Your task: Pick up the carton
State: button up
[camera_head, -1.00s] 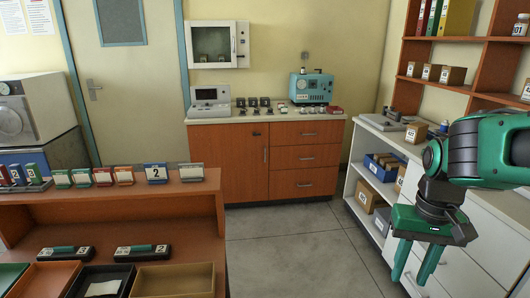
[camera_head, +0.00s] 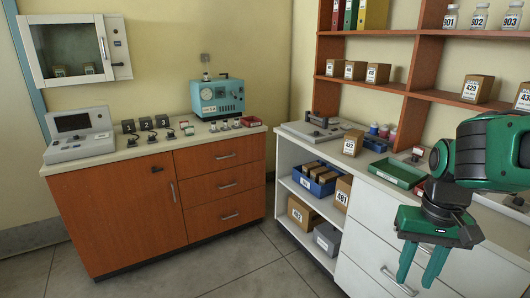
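The task does not say which carton, and several brown cartons with white labels are in view. One carton (camera_head: 352,143) stands on the white counter. Two more, a carton labelled 402 (camera_head: 302,215) and a carton labelled 401 (camera_head: 342,194), are in the open cubby below. On the wall shelf are three small cartons (camera_head: 355,70) at left and a carton labelled 429 (camera_head: 477,89) at right. My gripper (camera_head: 416,279) hangs at lower right, in front of the white drawers, fingers pointing down and apart, with nothing between them. It looks clear of all the cartons.
A blue bin (camera_head: 301,189) with small brown boxes and a grey box (camera_head: 327,239) share the cubby. A green tray (camera_head: 396,173) lies on the white counter (camera_head: 300,153). An orange cabinet (camera_head: 120,223) with instruments stands left. Grey floor (camera_head: 235,272) between is clear.

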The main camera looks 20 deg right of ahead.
aim_at(476, 88)
jog(key=z, duration=0.7)
jog(key=i, duration=1.4)
jog(key=z, duration=0.65)
